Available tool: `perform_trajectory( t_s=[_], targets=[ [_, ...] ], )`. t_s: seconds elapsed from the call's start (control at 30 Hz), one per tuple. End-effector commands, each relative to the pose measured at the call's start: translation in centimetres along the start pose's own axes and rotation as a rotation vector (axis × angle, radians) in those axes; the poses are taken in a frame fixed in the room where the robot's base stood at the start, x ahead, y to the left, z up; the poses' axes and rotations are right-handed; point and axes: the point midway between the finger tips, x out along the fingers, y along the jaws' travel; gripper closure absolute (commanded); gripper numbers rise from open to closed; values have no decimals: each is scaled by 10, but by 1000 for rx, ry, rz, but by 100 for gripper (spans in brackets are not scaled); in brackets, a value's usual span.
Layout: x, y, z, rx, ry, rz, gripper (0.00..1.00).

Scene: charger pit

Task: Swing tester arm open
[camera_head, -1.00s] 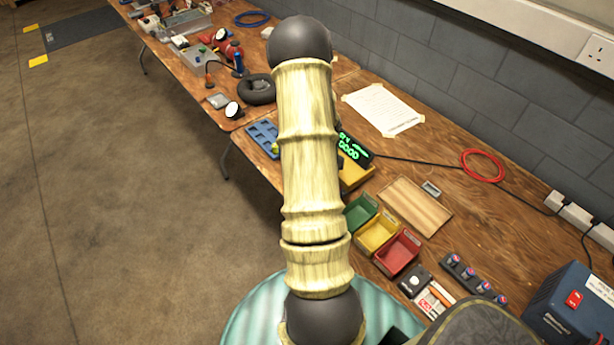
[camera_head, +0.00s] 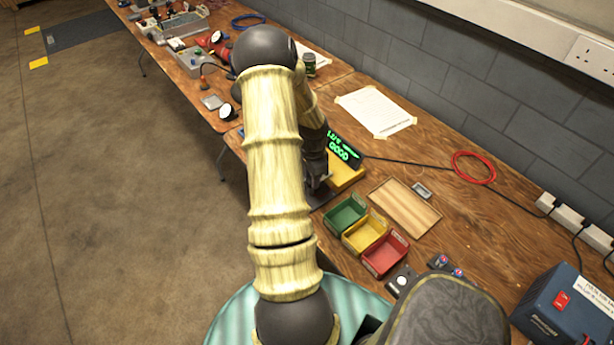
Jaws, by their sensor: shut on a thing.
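The tester (camera_head: 346,176) is a yellow block on the bench with a black display (camera_head: 344,150) showing green text that reads GOOD. My gripper (camera_head: 317,186) is at the tester's left side, low over the bench, partly hidden by my pale, ringed arm. It is shut on the tester arm, though the hold is small and mostly hidden. How far the tester arm stands open cannot be told.
Green (camera_head: 345,215), yellow (camera_head: 365,232) and red (camera_head: 385,255) bins stand in front of the tester, by a wooden board (camera_head: 404,207). A blue power unit (camera_head: 565,305) is at right. A taped paper sheet (camera_head: 376,111) and red cable coil (camera_head: 474,167) lie behind.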

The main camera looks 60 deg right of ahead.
Motion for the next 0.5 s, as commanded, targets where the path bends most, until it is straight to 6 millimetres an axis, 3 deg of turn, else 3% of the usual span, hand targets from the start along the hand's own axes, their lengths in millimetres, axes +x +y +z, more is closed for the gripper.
perform_trajectory(
  t_s=[0.33,0.37,0.47,0.5],
  targets=[
    [-2,-2,-1,7,3,-7,100],
    [-2,-2,-1,7,3,-7,68],
    [-2,-2,-1,6,2,-6,48],
    [-2,-2,-1,5,2,-5,48]
  ],
)
